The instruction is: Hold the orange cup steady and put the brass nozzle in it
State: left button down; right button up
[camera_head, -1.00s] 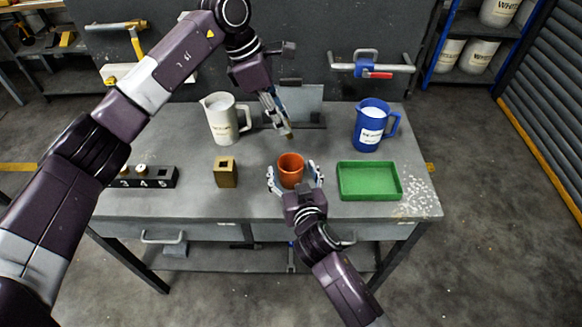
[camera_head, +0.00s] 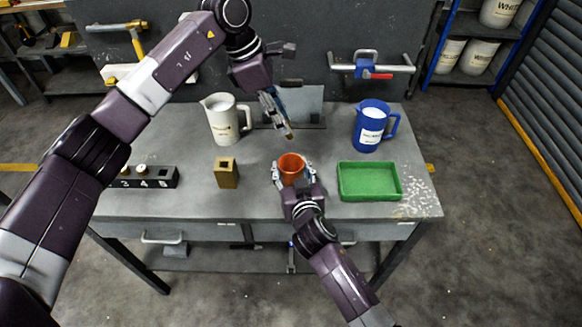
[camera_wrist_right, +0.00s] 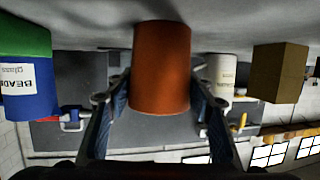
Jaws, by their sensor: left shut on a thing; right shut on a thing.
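The orange cup (camera_head: 291,164) stands upright on the grey bench. My right gripper (camera_head: 293,176) is shut on it, with one finger on each side; in the right wrist view the cup (camera_wrist_right: 161,68) sits between the two fingers (camera_wrist_right: 160,98). My left gripper (camera_head: 287,134) is above and behind the cup, pointing down towards it. It is shut on a small brass nozzle (camera_head: 289,135) at its fingertips, apart from the cup. The nozzle is small and partly hidden by the fingers.
A green tray (camera_head: 370,197) is right of the cup, a blue jug (camera_head: 372,128) behind it. A white jug (camera_head: 222,122), a brass block (camera_head: 226,173) and a black numbered rack (camera_head: 150,183) stand left. The bench between block and cup is clear.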

pick_arm(q)
notch_tip(320, 180, down, 12)
jog(key=shift+f, duration=0.2)
dwell(1.3)
jog(key=c, duration=1.6)
grip_release()
jog(key=v, duration=1.2)
